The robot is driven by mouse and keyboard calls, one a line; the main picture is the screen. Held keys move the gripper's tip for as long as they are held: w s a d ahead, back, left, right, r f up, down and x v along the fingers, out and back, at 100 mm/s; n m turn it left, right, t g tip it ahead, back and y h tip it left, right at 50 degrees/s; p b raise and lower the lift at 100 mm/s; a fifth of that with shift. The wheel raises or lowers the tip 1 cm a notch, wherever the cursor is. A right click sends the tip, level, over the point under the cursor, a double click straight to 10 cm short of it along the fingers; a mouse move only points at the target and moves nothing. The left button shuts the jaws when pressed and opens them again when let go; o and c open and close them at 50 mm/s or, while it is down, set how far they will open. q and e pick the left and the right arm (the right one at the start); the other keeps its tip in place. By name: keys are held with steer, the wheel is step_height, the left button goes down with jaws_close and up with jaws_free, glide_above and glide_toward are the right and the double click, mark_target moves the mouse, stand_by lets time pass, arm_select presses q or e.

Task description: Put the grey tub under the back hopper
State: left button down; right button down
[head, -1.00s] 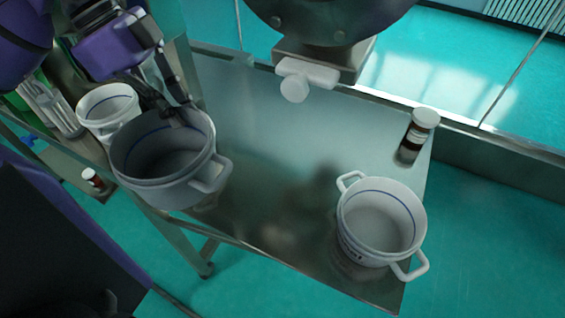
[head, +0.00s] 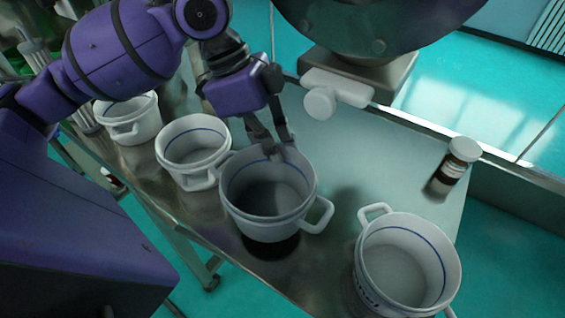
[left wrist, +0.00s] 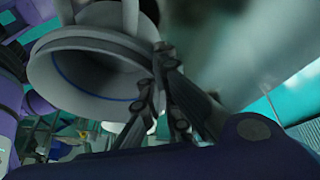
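My left gripper (head: 278,148) is shut on the far rim of the grey tub (head: 252,226) and holds it upright. A dark shadow below suggests the tub is slightly above the metal bench (head: 330,215). The tub looks empty. In the left wrist view, the fingers (left wrist: 165,92) pinch the rim of the tub (left wrist: 45,75). A dark round machine body (head: 400,25) with a white spout (head: 322,98) hangs over the back of the bench, behind and right of the tub. I cannot tell whether it is the back hopper. My right gripper is not in view.
Two white tubs, one nearer (head: 194,150) and one farther (head: 128,118), stand left of the held tub. Another white tub (head: 405,265) stands at the front right. A brown bottle with a white cap (head: 455,163) stands at the right edge. The bench below the spout is clear.

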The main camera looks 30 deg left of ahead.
mark_target(280, 165)
arm_select(q)
steer(key=shift+a+x, duration=0.2)
steer(key=shift+x, duration=0.85)
steer(key=shift+a+x, duration=0.2)
steer(key=shift+x, duration=0.85)
steer(key=shift+w+f, duration=0.2)
steer(key=shift+f, duration=0.05)
steer(key=c, duration=2)
jaws_free()
steer(key=shift+r, duration=0.1)
